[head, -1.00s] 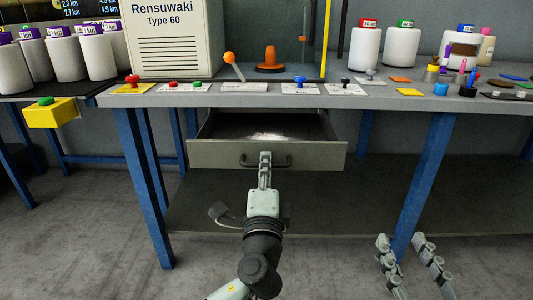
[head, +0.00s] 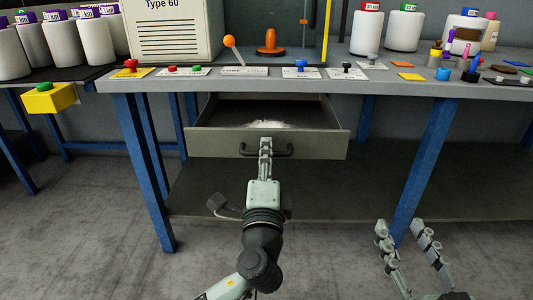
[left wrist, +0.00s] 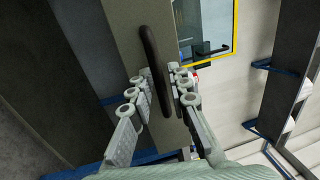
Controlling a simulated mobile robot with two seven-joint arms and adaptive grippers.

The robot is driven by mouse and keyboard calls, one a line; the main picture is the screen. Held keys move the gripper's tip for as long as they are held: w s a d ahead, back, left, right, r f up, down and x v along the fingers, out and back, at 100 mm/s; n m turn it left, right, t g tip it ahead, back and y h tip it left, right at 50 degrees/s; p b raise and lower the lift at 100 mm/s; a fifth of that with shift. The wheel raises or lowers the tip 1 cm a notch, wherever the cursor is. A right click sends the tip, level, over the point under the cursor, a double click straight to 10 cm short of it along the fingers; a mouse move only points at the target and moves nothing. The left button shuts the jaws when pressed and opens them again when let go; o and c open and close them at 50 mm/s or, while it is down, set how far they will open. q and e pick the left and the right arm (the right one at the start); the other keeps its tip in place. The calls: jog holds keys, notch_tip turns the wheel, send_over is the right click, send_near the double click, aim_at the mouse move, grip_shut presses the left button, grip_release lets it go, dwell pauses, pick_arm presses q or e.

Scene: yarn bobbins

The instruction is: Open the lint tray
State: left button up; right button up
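The lint tray (head: 220,144) is a grey drawer under the table. It stands pulled out, with pale lint (head: 267,124) showing inside. Its dark bar handle (head: 286,150) is on the front face. My left gripper (head: 265,146) is at the middle of the handle. My right gripper (head: 406,228) is at the lower right, open and empty, away from the tray.
The tabletop (head: 215,84) above holds a row of coloured knobs and a machine with an orange-tipped lever (head: 229,41). Blue table legs (head: 147,170) stand either side of the tray. A lower shelf (head: 350,190) is beneath. The floor in front is clear.

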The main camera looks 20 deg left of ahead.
pick_arm(q)
jog(key=v, duration=1.2)
